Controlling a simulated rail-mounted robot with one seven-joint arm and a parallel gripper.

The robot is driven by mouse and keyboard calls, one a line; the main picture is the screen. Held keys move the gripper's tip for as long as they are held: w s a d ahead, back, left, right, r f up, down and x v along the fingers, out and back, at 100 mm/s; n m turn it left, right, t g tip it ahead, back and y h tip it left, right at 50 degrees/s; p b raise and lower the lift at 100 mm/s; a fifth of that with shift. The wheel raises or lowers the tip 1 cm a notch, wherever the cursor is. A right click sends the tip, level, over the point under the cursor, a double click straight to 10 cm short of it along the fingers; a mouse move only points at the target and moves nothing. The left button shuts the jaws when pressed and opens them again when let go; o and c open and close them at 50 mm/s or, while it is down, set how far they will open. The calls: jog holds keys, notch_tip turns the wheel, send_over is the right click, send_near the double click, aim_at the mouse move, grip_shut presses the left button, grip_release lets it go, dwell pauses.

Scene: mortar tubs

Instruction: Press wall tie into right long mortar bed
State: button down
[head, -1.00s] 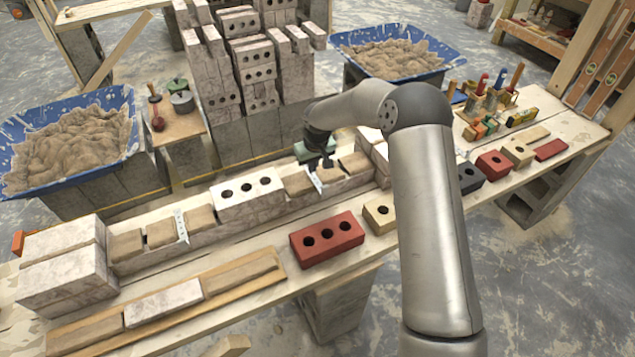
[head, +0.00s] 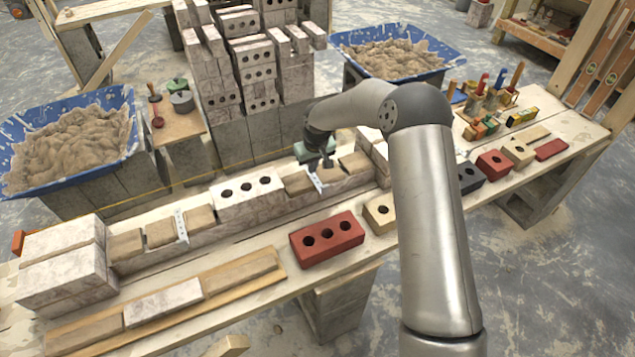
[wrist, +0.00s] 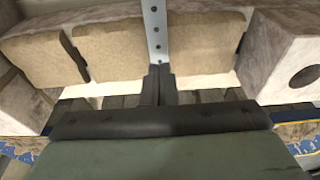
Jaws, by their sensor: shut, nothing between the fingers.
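A grey perforated wall tie (head: 317,184) lies across the wall at the right-hand mortar, between the tan mortar pads (head: 298,182) and (head: 354,163). In the wrist view the wall tie (wrist: 155,28) runs between two tan mortar pads (wrist: 205,45) and (wrist: 108,62). My gripper (head: 325,165) is directly over this tie; in the wrist view its fingertips (wrist: 158,72) are together at the tie's near end, holding nothing. I cannot tell whether they touch it or how deep it sits. A second wall tie (head: 181,226) lies between mortar pads farther left.
A white cored brick (head: 248,196) stands left of the right-hand mortar. A red cored brick (head: 327,239) and a tan brick (head: 380,214) stand on the bench in front. A yellow string runs behind the wall. Mortar tubs (head: 70,145) and (head: 395,58) stand behind.

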aim_at(313, 176)
jog(key=shift+f+b, duration=0.85)
jog(key=shift+f, duration=0.05)
dwell(2.4)
notch_tip(313, 176, up, 9)
jog(key=p, duration=0.4)
dwell(0.6)
dwell(0.5)
jog(key=s+d+r+m+h, duration=0.1)
jog(key=s+d+r, duration=0.55)
jog(key=s, duration=0.35)
jog(key=s+d+r+m+h, duration=0.1)
jog(key=s+d+r, duration=0.55)
jog(key=s, duration=0.25)
jog(key=s+d+m, duration=0.1)
jog(key=s+d, duration=0.1)
jog(key=s, duration=0.9)
jog(key=s+d+r+m+g+y, duration=0.1)
jog(key=s+d+m, duration=0.1)
jog(key=s, duration=0.8)
jog(key=shift+s+d+r+g, duration=0.15)
jog(key=shift+s+d+g, duration=0.2)
jog(key=shift+d, duration=0.25)
